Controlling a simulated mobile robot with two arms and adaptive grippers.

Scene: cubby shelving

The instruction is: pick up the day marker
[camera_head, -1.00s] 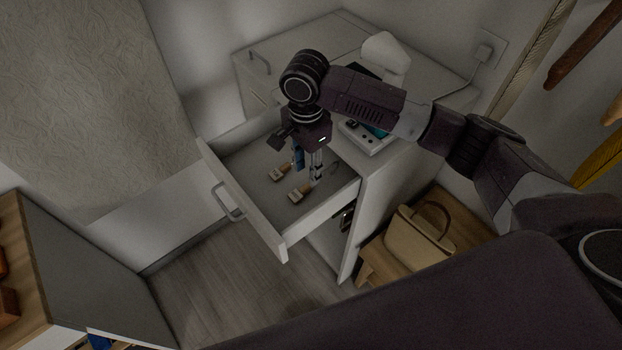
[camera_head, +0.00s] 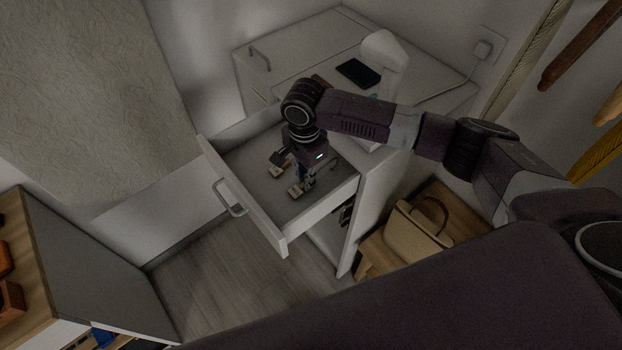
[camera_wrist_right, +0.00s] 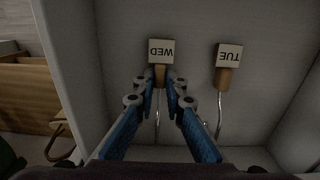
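Two day markers lie in the open drawer, each a pale lettered block with a wooden part and a metal wire. The WED marker (camera_wrist_right: 161,51) is at centre in the wrist view and nearer the drawer's right side in the head view (camera_head: 296,191). The TUE marker (camera_wrist_right: 228,56) lies to its right in the wrist view. My right gripper (camera_wrist_right: 168,88) points down into the drawer (camera_head: 270,222). Its blue-padded fingers are apart, one on each side of the WED marker's wooden lower part and wire. I cannot tell whether they touch it. My left gripper is out of view.
The white cabinet top (camera_head: 310,45) holds a dark phone (camera_head: 358,73) and a white lamp-like object (camera_head: 386,50). A beige handbag (camera_head: 415,235) sits on a wooden bench to the right.

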